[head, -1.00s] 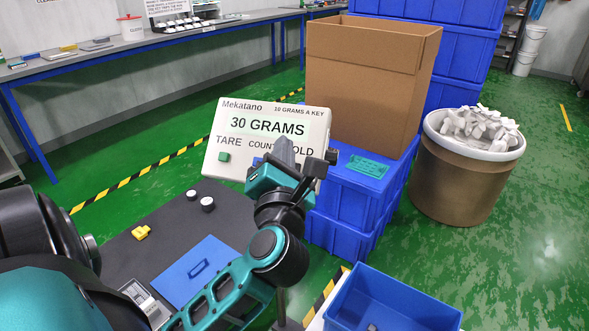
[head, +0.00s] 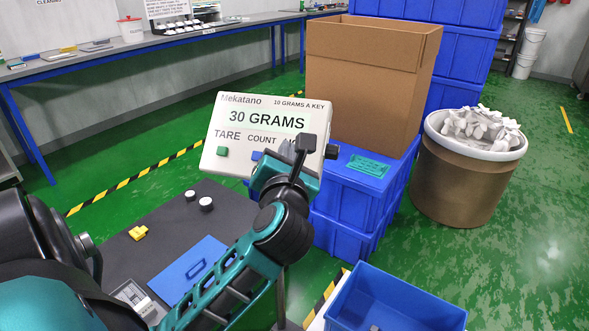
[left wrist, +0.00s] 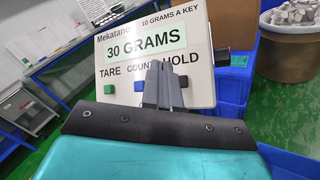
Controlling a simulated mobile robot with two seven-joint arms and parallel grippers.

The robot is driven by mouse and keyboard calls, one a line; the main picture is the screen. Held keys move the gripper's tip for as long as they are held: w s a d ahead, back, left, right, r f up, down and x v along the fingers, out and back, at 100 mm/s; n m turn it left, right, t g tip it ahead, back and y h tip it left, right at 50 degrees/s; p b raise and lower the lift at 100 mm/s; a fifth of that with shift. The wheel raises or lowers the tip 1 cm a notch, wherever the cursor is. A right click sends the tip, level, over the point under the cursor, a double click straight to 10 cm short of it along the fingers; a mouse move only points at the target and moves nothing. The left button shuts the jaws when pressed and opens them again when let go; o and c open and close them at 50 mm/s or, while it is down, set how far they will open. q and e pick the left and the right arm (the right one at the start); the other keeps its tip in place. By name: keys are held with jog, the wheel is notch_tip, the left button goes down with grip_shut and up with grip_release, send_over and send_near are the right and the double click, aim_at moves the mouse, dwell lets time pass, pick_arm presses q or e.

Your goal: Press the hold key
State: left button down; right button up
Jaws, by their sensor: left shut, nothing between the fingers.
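The white Mekatano panel (head: 235,160) faces me and reads 30 GRAMS. The green key (head: 222,152) is under TARE and the blue key (head: 257,155) is under COUNT. The HOLD label (left wrist: 182,57) is readable in the left wrist view, but my gripper covers it in the head view. In the left wrist view the fingertips (left wrist: 164,66) overlap the area between COUNT and HOLD. I cannot tell whether they touch.
A cardboard box (head: 365,85) stands on blue crates (head: 345,205) behind the panel. A drum (head: 465,180) filled with white pieces is at right. A dark knob (head: 331,152) sticks out from the panel's right side.

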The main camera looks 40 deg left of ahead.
pick_arm(q)
jog(key=shift+w+a+f+b, duration=0.35)
jog(key=shift+w+f, duration=0.2)
jog(key=shift+f, duration=0.1)
jog(key=shift+w+a+f+b, duration=0.2)
jog(key=shift+w+f+b, duration=0.2)
jog(key=shift+w+f, duration=0.2)
jog(key=shift+w+a+f+b, duration=0.35)
jog(key=shift+w+f, duration=0.2)
jog(key=shift+f, duration=0.1)
pick_arm(e)
jog(key=shift+w+a+f+y, duration=0.15)
jog(key=shift+w+a+y, duration=0.25)
jog(key=shift+w+a, duration=0.3)
jog(key=shift+s+f, duration=0.2)
jog(key=shift+f, duration=0.05)
pick_arm(q)
jog(key=shift+w+f, duration=0.1)
jog(key=shift+f, duration=0.05)
pick_arm(e)
jog(key=shift+r, duration=0.15)
pick_arm(q)
jog(key=shift+w+a+f, duration=0.1)
jog(key=shift+w+f, duration=0.05)
